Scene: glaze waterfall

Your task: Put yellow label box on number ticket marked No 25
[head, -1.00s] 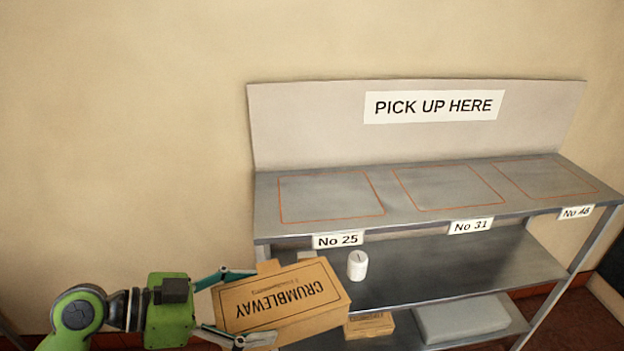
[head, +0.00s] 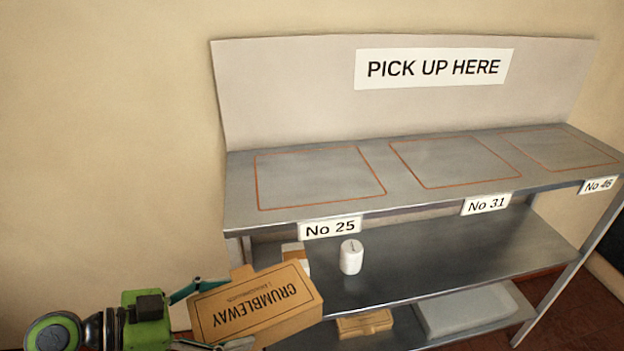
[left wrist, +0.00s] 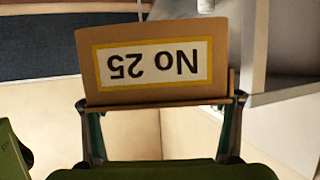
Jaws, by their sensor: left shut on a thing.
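My left gripper (head: 204,314) is shut on a brown cardboard box (head: 255,305) printed CRUMBLEWAY, upside down in the head view. In the left wrist view the box (left wrist: 88,62) shows a yellow-bordered label (left wrist: 152,63) reading No 25, also upside down. The box is held below and in front of the shelf top, near its left end. The No 25 ticket (head: 330,228) is on the front edge of the shelf top. Behind it lies an empty orange-outlined square (head: 320,178). My right gripper is not in view.
Two more empty outlined squares lie behind the No 31 ticket (head: 486,204) and No 46 ticket (head: 598,185). A white canister (head: 351,257) and a small box (head: 295,254) stand on the middle shelf. A PICK UP HERE panel (head: 300,95) backs the top.

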